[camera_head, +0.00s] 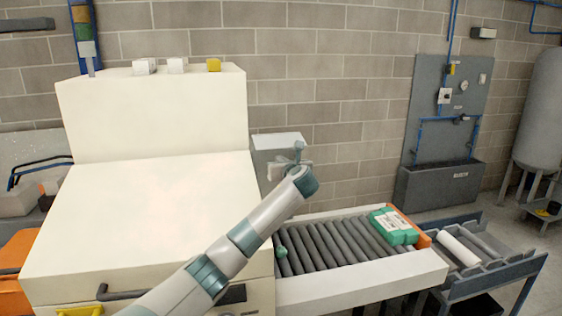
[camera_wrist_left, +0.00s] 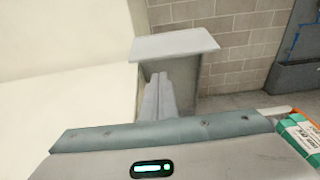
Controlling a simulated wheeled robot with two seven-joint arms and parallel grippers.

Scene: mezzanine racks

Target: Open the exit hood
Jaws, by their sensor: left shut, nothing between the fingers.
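A cream machine (camera_head: 150,205) with a broad sloped front fills the left of the head view. A dark bar handle (camera_head: 122,293) runs along its lower front edge. A small grey box-like hood (camera_head: 285,140) stands at its right side, above the conveyor's far end; I take it to be the exit hood. In the left wrist view its pale flat top (camera_wrist_left: 175,44) overhangs a darker body. My left gripper (camera_head: 285,165) is in front of this hood. Its fingers (camera_wrist_left: 158,92) are together and empty, pointing at the hood; contact cannot be told. My right gripper is not in view.
A roller conveyor (camera_head: 360,285) runs right from the machine, with green-and-white boxes (camera_head: 394,226) near its end. A lower rack (camera_head: 490,272) holds a white roll (camera_head: 459,250). A grey wall panel (camera_head: 443,125) and a tank (camera_head: 543,110) stand behind.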

